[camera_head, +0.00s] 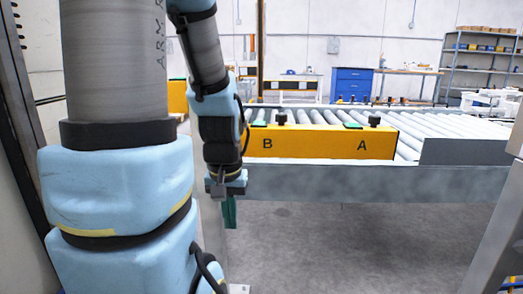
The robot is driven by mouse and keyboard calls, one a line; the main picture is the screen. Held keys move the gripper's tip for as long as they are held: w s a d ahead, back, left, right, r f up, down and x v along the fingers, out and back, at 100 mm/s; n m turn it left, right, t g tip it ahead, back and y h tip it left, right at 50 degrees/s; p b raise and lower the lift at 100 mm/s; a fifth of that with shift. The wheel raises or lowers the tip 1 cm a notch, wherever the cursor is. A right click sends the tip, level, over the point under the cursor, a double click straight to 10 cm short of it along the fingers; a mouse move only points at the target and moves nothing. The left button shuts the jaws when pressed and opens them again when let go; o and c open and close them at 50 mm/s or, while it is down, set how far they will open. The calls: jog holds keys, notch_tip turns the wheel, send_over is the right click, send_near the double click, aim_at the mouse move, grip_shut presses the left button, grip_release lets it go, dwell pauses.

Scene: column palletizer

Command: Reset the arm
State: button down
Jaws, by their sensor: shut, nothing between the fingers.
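My arm fills the left of the head view, with grey and light blue links. My gripper (229,212) hangs at the end of the thinner link, pointing down, with teal fingers. It is shut and empty. It is in front of the left end of the conveyor's grey side rail, and the floor shows beneath it.
A roller conveyor (450,127) runs across the middle, with a grey side rail (340,184). A yellow block marked B and A (315,143) stands on it, with dark knobs and green pads. Blue drawers (351,83) and shelves (481,62) stand behind. Floor in front is clear.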

notch_tip(320, 180, up, 28)
jog(key=p, duration=2.7)
jog(key=shift+w+r, duration=0.15)
jog(key=shift+w, duration=0.1)
jog(key=shift+d, duration=0.25)
